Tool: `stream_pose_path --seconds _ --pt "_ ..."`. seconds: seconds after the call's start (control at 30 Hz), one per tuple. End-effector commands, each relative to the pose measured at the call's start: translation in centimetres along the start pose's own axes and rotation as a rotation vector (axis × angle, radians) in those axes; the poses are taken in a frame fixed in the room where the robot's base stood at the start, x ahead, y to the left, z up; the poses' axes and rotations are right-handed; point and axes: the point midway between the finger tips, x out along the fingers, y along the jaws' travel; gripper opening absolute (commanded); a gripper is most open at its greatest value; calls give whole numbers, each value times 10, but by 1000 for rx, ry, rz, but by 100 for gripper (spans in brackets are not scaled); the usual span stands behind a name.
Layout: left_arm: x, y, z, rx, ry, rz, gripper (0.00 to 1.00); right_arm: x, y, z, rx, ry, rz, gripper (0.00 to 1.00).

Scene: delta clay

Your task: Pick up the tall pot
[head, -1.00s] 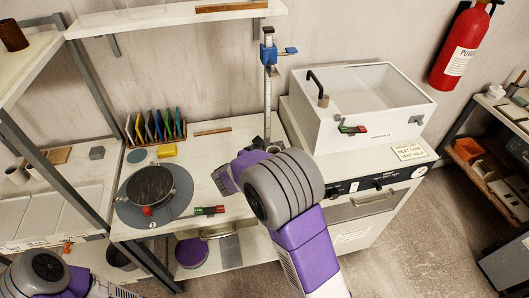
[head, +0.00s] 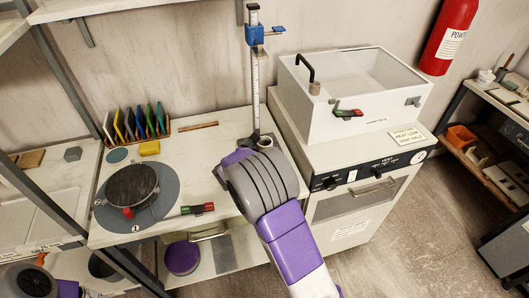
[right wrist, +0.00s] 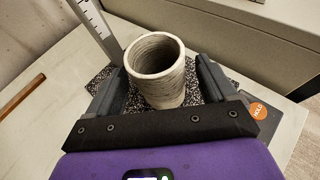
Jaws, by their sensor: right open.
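The tall pot (right wrist: 158,72) is a pale, ridged, open-topped cylinder in the right wrist view. It stands upright on a dark speckled plate (right wrist: 126,92). My right gripper (right wrist: 160,80) is open, with one finger on each side of the pot. A gap shows beside the right finger; I cannot tell whether the left finger touches. My left arm shows at the bottom left of the head view, with its gripper out of sight.
A height gauge (head: 254,70) rises just behind the pot. A white kiln-like box (head: 350,125) stands to the right. A turntable (head: 165,205) with a dark disc (head: 132,184) and a rack of coloured cards (head: 138,125) are to the left. An orange tag (right wrist: 258,111) lies near the right finger.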

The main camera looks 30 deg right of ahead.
Motion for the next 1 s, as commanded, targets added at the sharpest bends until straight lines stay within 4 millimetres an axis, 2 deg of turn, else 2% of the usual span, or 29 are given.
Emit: stream_pose_path --seconds 0.03,0.13,0.37,0.47,0.8,1.0 --pt "1 0 0 0 0 0 41 8 0 0 1 -1 -2 85" --pt "2 -1 0 0 0 0 41 15 0 0 0 -1 0 85" --pt "2 -1 0 0 0 0 41 17 0 1 0 -1 1 85" --pt "2 -1 0 0 0 0 41 17 0 1 0 -1 1 73" --pt "2 -1 0 0 0 0 41 16 0 1 1 -1 1 23" --pt "1 0 0 0 0 0 41 16 0 3 1 -1 1 22"
